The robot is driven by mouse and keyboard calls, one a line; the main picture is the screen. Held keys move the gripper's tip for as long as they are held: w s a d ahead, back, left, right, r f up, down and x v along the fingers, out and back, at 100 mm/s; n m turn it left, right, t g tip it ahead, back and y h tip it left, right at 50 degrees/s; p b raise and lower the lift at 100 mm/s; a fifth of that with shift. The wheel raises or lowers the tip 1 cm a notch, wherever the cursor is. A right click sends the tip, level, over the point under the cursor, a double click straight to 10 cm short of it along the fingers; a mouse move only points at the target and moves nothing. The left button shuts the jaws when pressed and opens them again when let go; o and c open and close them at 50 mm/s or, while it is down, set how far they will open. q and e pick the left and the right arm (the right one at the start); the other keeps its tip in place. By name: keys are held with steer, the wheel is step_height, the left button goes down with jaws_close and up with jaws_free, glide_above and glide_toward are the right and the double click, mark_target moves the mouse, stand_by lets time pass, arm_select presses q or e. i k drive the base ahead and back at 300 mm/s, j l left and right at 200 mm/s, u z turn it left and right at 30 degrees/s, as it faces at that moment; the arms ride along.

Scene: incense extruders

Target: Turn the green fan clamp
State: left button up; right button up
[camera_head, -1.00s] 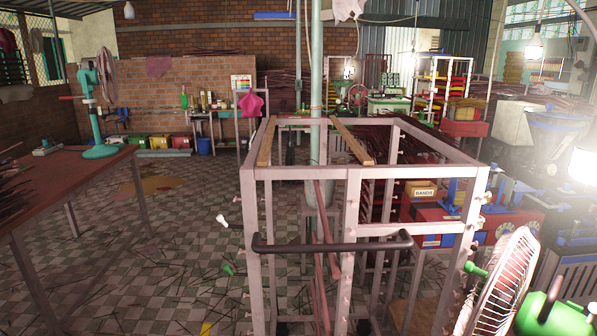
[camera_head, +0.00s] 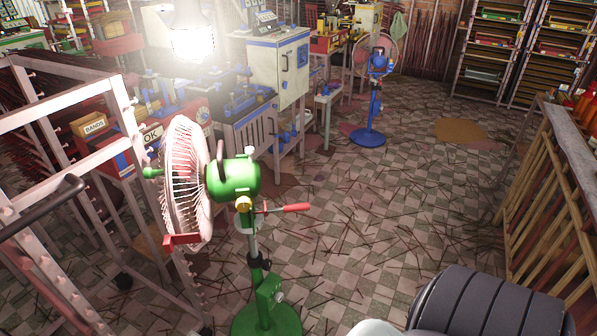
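A green pedestal fan (camera_head: 236,178) stands in the left middle of the head view. It has a round cage (camera_head: 185,185), a green motor housing and a green base (camera_head: 266,322). Just under the housing, a clamp with a red handle (camera_head: 290,208) sticks out to the right from the pole. Lower on the pole is a green bracket with a knob (camera_head: 270,292). Neither of my gripper's fingers shows in view. No gripper is seen touching the fan or its clamp.
A metal rack on wheels (camera_head: 70,110) stands close on the fan's left. Blue-and-white machines (camera_head: 278,68) stand behind it. A blue fan (camera_head: 372,100) stands farther back. A wooden rack (camera_head: 560,190) is at right. Tiled floor (camera_head: 400,215), strewn with sticks, is open between.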

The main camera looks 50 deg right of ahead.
mark_target(266, 264)
steer(key=z, duration=1.1)
